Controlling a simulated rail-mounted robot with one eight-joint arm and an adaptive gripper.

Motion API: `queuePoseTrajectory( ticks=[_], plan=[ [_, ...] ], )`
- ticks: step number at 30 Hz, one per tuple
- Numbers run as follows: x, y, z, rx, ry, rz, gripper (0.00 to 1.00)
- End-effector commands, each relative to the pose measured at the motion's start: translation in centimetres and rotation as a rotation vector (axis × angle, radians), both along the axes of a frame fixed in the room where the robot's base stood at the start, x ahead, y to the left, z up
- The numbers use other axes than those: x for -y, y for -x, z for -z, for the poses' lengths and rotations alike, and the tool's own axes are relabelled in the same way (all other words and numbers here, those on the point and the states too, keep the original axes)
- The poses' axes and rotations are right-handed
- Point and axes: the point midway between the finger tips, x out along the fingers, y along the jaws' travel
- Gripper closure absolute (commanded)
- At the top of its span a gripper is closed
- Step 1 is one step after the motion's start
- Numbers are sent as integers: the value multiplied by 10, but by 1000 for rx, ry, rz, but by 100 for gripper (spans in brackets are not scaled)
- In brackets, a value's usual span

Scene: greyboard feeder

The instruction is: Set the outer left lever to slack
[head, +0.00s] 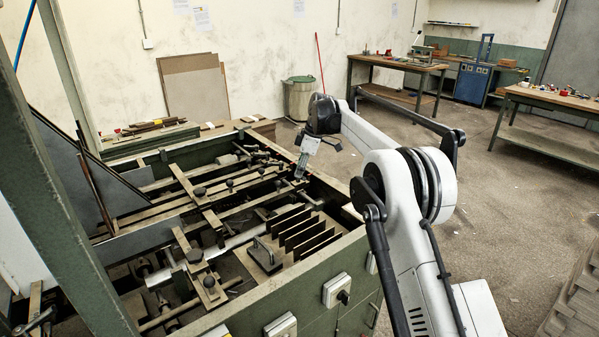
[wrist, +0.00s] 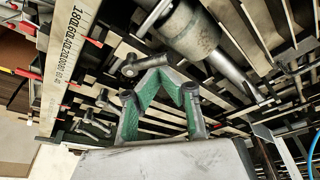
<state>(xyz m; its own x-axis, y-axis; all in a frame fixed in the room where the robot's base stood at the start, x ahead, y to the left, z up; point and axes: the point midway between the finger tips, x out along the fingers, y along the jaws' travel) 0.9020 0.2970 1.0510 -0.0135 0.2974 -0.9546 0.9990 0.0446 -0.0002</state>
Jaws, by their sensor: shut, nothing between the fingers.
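My gripper (head: 299,174) is over the far right part of the feeder frame in the head view. In the wrist view its green-padded fingers (wrist: 166,70) lean together at the tips, shut and empty. Several dark lever-like handles show in the wrist view: one (wrist: 131,66) just left of the fingertips, one (wrist: 104,99) lower left and one (wrist: 92,127) lower still. I cannot tell which is the outer left lever, nor its setting. No contact between fingers and a handle is clear.
The green feeder machine (head: 345,247) has crossing rails, knobs and upright plates (head: 300,230). A numbered scale bar (wrist: 68,55) lies left in the wrist view, and a metal cylinder (wrist: 190,30) is above the fingers. A bin (head: 299,98) and workbenches (head: 395,64) stand behind.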

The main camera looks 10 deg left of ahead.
Motion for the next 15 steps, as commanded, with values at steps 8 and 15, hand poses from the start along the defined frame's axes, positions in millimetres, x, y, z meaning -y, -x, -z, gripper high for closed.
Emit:
queuePoseTrajectory(
  ticks=[8,15],
  plan=[
    [-28,6,-23,0,0,2,100],
    [-13,2,-68,0,-1,6,100]
  ],
)
